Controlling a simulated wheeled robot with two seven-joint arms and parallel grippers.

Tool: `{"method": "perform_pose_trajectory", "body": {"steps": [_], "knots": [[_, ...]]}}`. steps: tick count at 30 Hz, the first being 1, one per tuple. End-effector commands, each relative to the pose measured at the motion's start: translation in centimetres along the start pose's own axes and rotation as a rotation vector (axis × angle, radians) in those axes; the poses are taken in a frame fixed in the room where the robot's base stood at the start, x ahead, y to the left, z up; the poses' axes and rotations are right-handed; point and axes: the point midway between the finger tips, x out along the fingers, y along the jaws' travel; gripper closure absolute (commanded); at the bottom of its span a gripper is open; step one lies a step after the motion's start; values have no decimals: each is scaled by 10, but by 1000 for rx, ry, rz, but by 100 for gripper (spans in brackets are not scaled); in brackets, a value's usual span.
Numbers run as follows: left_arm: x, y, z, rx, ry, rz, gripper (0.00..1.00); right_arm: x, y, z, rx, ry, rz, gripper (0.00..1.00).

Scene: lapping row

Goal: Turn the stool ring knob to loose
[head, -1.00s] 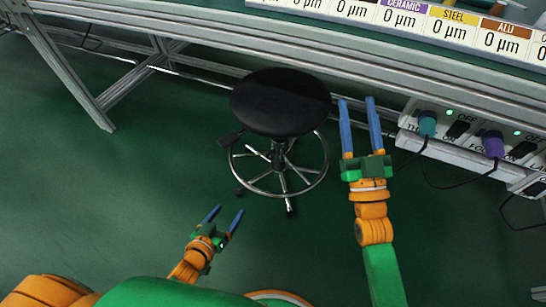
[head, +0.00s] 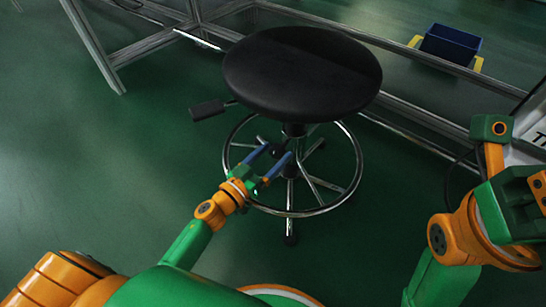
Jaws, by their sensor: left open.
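The stool (head: 302,72) has a round black seat, a chrome foot ring (head: 357,172) and a star base. A black lever paddle (head: 208,110) sticks out left under the seat. My left gripper (head: 278,149) is open, its two blue fingers reaching over the front left of the ring towards the central column. A small dark part, perhaps the ring knob (head: 277,151), shows between or just behind the fingertips. I cannot tell whether they touch it, nor which way it is turned. My right arm is at the right edge; its fingers do not show.
A blue bin (head: 450,44) with yellow ends sits behind the stool, at the upper right. A metal bench frame (head: 425,130) runs behind the stool, with a slanted leg (head: 92,45) at the upper left. The green floor left of the stool is clear.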

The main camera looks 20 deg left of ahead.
Motion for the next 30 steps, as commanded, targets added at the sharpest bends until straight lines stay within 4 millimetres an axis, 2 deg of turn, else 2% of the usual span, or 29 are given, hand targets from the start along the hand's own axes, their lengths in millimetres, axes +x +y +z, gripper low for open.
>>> {"method": "perform_pose_trajectory", "body": {"steps": [5,6,12,15,23,30], "knots": [[0,0,0,0,-1,-1,19,1,0,0,0,0,0,50],[0,0,0,0,-1,-1,24,1,0,0,0,0,0,50],[0,0,0,0,-1,-1,78,0,0,0,0,-1,0,50],[0,0,0,0,-1,-1,100,0,0,0,0,-1,0,50],[0,0,0,30,-2,-2,100,2,0,0,0,1,0,50],[0,0,-1,168,-1,-3,100,1,1,2,2,-11,6,50]]}}
